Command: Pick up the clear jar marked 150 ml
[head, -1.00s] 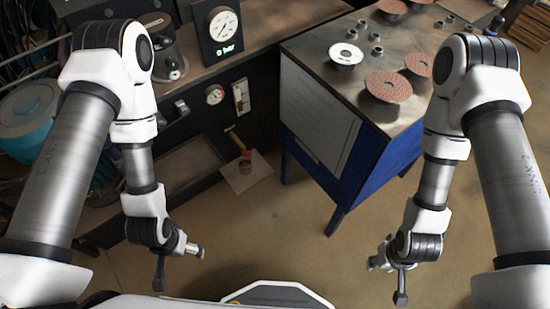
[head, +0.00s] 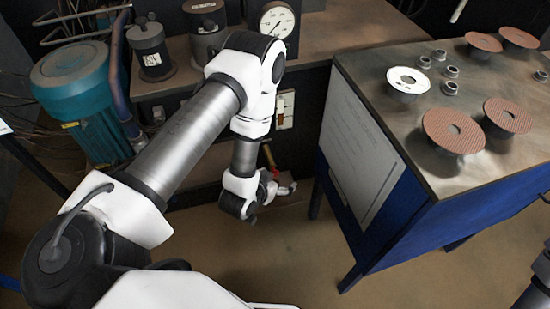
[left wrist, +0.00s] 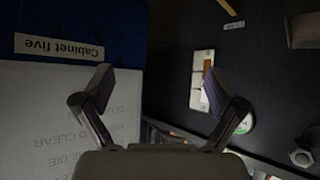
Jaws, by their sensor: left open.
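I cannot make out a clear jar marked 150 ml in either view. My left gripper (head: 284,190) hangs in front of the dark bench, left of the blue cabinet, in the head view. In the left wrist view its two fingers (left wrist: 158,88) are spread apart with nothing between them. That view faces the cabinet's side with a "Cabinet five" label (left wrist: 59,47) and a dark panel. My right gripper is out of the head view; only part of its arm shows at the bottom right corner.
A dial gauge (head: 277,19) and dark canisters (head: 148,48) stand on the back bench. A teal motor (head: 80,90) is at left. Floor between is open.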

